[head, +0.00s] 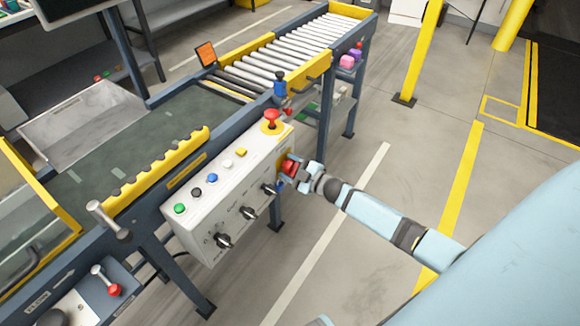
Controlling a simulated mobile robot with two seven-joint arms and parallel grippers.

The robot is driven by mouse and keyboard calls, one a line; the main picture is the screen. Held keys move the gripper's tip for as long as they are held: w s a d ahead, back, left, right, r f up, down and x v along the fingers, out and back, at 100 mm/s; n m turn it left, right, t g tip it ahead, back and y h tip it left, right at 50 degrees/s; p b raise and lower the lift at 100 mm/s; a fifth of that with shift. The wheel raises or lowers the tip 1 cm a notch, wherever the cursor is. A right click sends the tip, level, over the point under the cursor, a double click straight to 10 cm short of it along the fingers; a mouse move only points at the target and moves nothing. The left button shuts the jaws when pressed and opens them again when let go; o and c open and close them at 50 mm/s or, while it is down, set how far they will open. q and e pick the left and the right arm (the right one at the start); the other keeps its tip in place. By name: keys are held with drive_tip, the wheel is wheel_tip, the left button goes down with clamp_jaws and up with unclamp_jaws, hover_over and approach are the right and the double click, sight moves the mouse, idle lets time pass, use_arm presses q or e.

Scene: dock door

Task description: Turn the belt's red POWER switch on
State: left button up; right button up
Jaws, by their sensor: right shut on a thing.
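The belt's control box (207,238) is a white panel on the near side of the belt frame. The red POWER switch (290,166) is at its right end, on a yellow plate. My right gripper (287,174) reaches in from the right and is shut on the red switch, partly hiding it. Whether the switch stands at on or off cannot be told. My left gripper is not in view.
The box also bears a red mushroom button (271,117), several coloured push buttons and black knobs (248,212). A roller conveyor (300,45) runs to the back. A yellow post (421,50) stands at right. The floor right of the box is clear.

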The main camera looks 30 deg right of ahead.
drive_tip(key=n, duration=0.3)
drive_tip(key=shift+f, duration=0.15)
drive_tip(key=n+b, duration=0.1)
drive_tip(key=n, duration=0.1)
drive_tip(key=shift+a+f+n, duration=0.1)
drive_tip(key=shift+n, duration=0.2)
drive_tip(key=shift+n+b, duration=0.5)
drive_tip(key=shift+n, duration=0.5)
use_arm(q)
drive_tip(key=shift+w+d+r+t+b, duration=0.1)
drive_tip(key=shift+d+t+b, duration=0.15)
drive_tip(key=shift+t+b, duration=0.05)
use_arm(e)
drive_tip(key=shift+n, duration=0.8)
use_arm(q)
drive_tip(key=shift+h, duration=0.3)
use_arm(e)
drive_tip(key=o, duration=0.9)
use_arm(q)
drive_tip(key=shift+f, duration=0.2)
use_arm(e)
drive_tip(key=shift+s, duration=0.15)
